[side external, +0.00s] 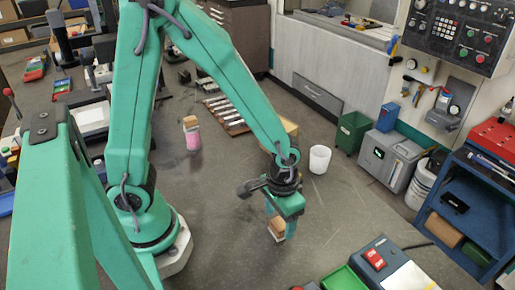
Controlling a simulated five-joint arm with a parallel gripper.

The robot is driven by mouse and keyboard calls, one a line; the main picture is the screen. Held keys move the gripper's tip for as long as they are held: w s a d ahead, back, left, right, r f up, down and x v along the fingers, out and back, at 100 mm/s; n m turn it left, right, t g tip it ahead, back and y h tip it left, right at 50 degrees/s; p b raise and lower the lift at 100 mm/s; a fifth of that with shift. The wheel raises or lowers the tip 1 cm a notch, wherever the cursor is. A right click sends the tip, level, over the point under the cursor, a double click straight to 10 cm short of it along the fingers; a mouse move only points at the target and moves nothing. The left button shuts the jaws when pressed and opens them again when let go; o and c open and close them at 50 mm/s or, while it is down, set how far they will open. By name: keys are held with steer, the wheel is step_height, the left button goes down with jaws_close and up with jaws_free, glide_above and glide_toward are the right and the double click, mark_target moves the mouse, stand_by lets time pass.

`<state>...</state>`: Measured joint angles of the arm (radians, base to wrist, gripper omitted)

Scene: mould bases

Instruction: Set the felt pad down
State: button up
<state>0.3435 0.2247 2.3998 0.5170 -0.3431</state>
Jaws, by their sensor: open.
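My gripper (281,226) is low over the grey floor, right of centre, pointing down with its jaws open. A small tan and brown block (278,229) with a pale lower part shows at the fingertips, partly hidden by the green fingers. I cannot tell whether the fingers touch it or whether it rests on the floor. Left of centre stands a pink piece (193,141) with a tan block (190,122) on top. I cannot tell which of these, if any, is the felt pad.
A white cup (319,159) stands behind and right of my gripper. A tray of pale strips (226,113) lies further back. A green bin (353,131) and a grey box (389,158) stand right. A red-switch box (378,262) is front right. Floor between is clear.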

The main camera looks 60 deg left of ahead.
mark_target(278, 222)
step_height(278, 222, up, 10)
steer(key=shift+f, duration=0.25)
stand_by(0.3)
stand_by(0.5)
steer(key=s+a+r+t, duration=0.5)
steer(key=a+r, duration=0.5)
steer(key=r, duration=0.2)
steer(key=shift+s+t, duration=0.3)
